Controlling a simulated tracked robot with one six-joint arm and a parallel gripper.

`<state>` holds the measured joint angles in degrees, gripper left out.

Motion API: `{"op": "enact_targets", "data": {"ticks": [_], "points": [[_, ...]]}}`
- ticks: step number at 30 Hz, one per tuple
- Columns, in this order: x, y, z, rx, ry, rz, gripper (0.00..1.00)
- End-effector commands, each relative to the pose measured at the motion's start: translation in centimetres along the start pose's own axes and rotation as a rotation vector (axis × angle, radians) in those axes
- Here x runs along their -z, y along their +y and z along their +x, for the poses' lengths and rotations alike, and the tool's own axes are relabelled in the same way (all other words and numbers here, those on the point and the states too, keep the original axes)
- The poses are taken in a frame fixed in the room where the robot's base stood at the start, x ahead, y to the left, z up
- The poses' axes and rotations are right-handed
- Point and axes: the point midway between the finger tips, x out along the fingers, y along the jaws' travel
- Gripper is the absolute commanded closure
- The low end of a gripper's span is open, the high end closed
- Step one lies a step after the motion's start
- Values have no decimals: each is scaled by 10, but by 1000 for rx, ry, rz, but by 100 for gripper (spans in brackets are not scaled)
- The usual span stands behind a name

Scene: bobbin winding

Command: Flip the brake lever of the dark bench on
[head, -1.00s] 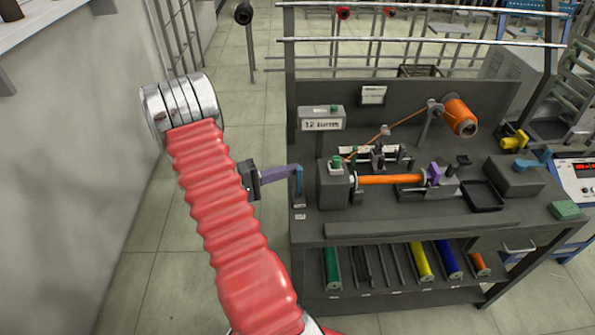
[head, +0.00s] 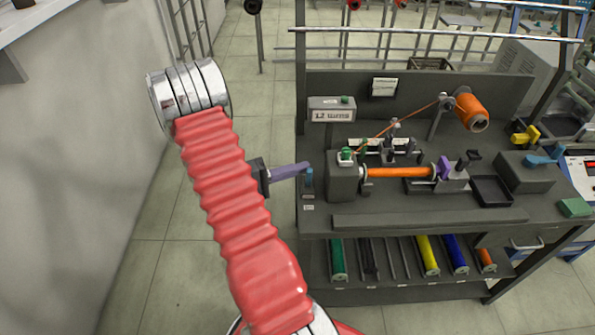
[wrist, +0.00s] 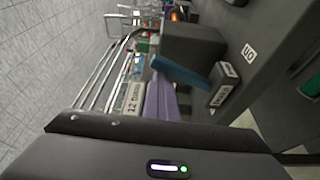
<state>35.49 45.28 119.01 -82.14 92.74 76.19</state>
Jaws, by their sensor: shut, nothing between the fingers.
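The dark bench (head: 430,222) stands right of my arm. Its blue brake lever (head: 309,178) is at the left edge of the bench top, beside two small labels. It also shows in the wrist view (wrist: 182,75), slanting across the middle, with a brake label (wrist: 223,94) and an ON label (wrist: 249,52) close by. My gripper (head: 305,166) has purple fingers, shut and empty, pointing right with their tips right beside the lever. In the wrist view the purple fingers (wrist: 161,98) lie close against the lever; I cannot tell whether they touch it.
A grey block with a green top (head: 342,172) and an orange bobbin shaft (head: 398,172) stand right of the lever. A turns counter box (head: 331,109) is behind. Coloured rolls lie on the lower shelf (head: 400,290). The floor left of the bench is clear up to the wall.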

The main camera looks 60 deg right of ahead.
Motion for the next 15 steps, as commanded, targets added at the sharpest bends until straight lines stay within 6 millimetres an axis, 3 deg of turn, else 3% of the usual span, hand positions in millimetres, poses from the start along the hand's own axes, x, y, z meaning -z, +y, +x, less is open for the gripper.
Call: {"op": "enact_targets", "data": {"ticks": [2, 15], "points": [[-8, -2, -1, -1, -14, -14, 100], [-1, 0, 2, -1, -11, -14, 100]]}}
